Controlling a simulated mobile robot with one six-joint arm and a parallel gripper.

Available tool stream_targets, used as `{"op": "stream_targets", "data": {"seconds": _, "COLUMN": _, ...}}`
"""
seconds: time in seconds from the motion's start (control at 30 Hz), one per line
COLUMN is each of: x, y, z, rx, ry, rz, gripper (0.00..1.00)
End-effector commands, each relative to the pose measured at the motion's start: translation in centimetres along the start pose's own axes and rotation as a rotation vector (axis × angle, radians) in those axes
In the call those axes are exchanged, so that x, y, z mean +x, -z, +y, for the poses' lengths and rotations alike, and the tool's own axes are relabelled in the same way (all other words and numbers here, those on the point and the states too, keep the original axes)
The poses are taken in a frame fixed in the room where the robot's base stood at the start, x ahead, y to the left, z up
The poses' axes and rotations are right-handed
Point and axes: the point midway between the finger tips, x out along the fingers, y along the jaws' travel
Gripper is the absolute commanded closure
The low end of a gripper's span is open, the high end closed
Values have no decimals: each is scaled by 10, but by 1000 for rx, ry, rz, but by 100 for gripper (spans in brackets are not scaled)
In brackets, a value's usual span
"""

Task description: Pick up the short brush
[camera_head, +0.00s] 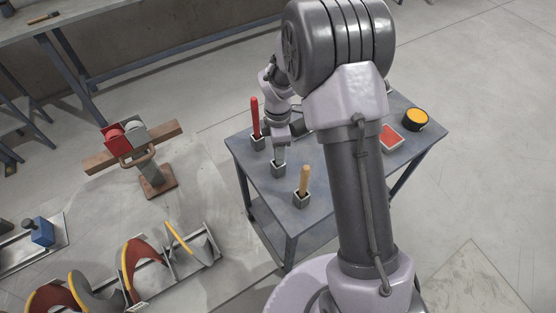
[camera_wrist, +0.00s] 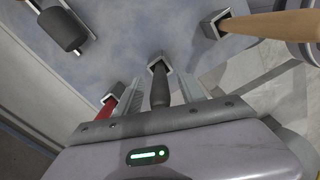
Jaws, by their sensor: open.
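A dark grey handle (camera_wrist: 159,92) stands in the middle square holder (camera_head: 278,169); it may be the short brush, but its lower end is hidden inside the holder. My gripper (camera_head: 280,152) points down over this holder. In the wrist view my gripper (camera_wrist: 161,76) is open, with one finger on each side of the dark handle. I cannot tell whether the fingers touch it. A red handle (camera_head: 255,115) stands in the holder to the left, and a wooden handle (camera_head: 305,180) stands in the holder to the right.
The holders stand near the edge of a grey-blue table (camera_head: 262,190). A red-topped box (camera_head: 391,138) and a yellow-topped round tin (camera_head: 415,120) are farther right, partly behind my arm. An auger (camera_head: 145,265) and a clamp stand (camera_head: 152,178) are left of the table.

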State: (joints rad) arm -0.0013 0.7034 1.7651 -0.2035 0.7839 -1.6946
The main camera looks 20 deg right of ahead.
Motion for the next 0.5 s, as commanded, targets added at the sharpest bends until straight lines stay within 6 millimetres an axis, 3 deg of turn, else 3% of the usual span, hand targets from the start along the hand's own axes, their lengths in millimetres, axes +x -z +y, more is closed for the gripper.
{"op": "stream_targets", "data": {"seconds": 0.17, "x": 1, "y": 0, "z": 0, "rx": 0, "ry": -2, "rz": 0, "gripper": 53}}
{"op": "stream_targets", "data": {"seconds": 0.4, "x": 1, "y": 0, "z": 0, "rx": 0, "ry": -1, "rz": 0, "gripper": 96}}
{"op": "stream_targets", "data": {"seconds": 0.5, "x": 1, "y": 0, "z": 0, "rx": 0, "ry": -1, "rz": 0, "gripper": 100}}
